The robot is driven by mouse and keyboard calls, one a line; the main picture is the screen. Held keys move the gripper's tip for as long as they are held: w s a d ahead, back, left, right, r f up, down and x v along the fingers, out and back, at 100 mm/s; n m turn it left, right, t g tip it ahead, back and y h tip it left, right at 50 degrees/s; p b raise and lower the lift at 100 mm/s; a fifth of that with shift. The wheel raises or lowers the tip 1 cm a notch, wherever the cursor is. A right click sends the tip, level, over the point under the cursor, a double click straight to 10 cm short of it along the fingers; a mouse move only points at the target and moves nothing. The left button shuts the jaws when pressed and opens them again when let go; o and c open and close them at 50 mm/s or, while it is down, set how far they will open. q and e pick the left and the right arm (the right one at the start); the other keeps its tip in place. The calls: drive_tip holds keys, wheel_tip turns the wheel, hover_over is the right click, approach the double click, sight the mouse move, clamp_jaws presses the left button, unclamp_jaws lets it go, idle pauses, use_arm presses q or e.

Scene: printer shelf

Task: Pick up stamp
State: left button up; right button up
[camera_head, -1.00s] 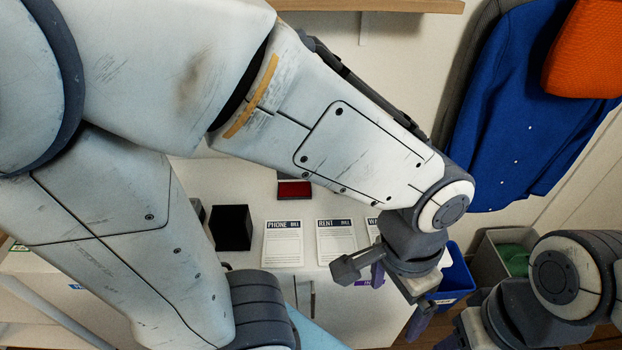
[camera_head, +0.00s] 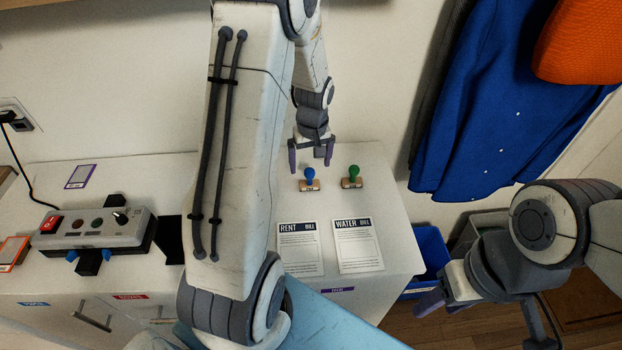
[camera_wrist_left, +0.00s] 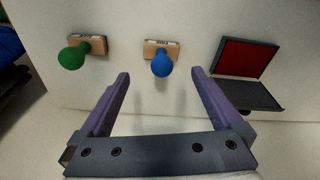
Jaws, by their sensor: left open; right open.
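A blue-knobbed stamp (camera_head: 309,179) with a wooden base stands on the white cabinet top. A green-knobbed stamp (camera_head: 352,178) stands to its right. My left gripper (camera_head: 312,155) is open and empty behind and above the blue stamp. In the left wrist view the blue stamp (camera_wrist_left: 161,62) lies just ahead of the fingertips, centred between the open purple fingers (camera_wrist_left: 160,75). The green stamp (camera_wrist_left: 75,54) is left of them. My right gripper (camera_head: 445,302) is open and empty at the lower right, off the cabinet.
An open red ink pad (camera_wrist_left: 245,70) is right of the fingers in the wrist view. A rent bill (camera_head: 300,249) and a water bill (camera_head: 358,245) lie in front of the stamps. A control box (camera_head: 95,229) stands left. A blue bin (camera_head: 430,258) is beside the cabinet.

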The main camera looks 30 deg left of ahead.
sight(310, 177)
use_arm(q)
drive_tip(key=shift+a+f+p, duration=0.1)
drive_tip(key=shift+f+p, duration=0.2)
drive_tip(key=shift+f, duration=2.8)
drive_tip(key=c, duration=1.3)
